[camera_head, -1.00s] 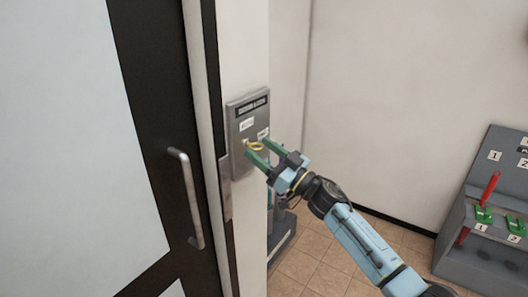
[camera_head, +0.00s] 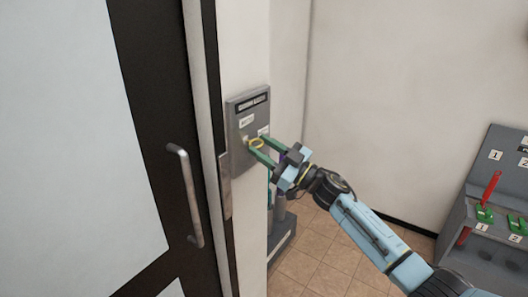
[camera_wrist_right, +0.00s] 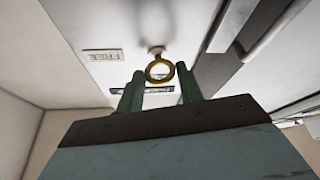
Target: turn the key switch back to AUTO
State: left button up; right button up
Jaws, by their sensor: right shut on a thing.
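The key switch panel (camera_head: 240,108) is a grey plate on the white post beside the door. It has a dark title strip at its top, a small white label (camera_head: 247,121) at its upper left and another at its right. In the right wrist view, a label reading FREE (camera_wrist_right: 103,55) appears upside down. The key's yellow ring-shaped bow (camera_wrist_right: 159,70) stands out from the panel, between the green fingertips of my right gripper (camera_head: 263,147). The right gripper is shut on the key. My left gripper is out of view.
The dark-framed door with its metal handle (camera_head: 187,197) is left of the panel. A grey rack (camera_head: 480,185) with a red-handled thing and green pieces stands at the far right. A grey object stands on the tiled floor below the panel. The floor between is clear.

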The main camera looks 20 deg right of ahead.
jog(key=n+g, duration=0.1)
jog(key=n, duration=0.1)
jog(key=n+g+y+b, duration=0.1)
jog(key=n, duration=0.2)
jog(key=shift+d+g, duration=0.15)
jog(key=shift+g, duration=0.15)
jog(key=n+g, duration=0.2)
jog(key=n, duration=0.3)
jog(key=shift+w+r+b, duration=0.1)
jog(key=shift+b, duration=0.2)
jog(key=shift+d+r+n+g+h+p, duration=0.15)
jog(key=shift+n+g, duration=0.3)
jog(key=shift+n, duration=0.85)
jog(key=shift+a+n+g+h+p, duration=0.15)
jog(key=shift+n+g, duration=0.25)
jog(key=shift+n, duration=0.9)
jog(key=shift+d+r+n+g+h, duration=0.15)
jog(key=shift+n+g, duration=0.3)
jog(key=shift+n, duration=0.85)
jog(key=o, duration=1)
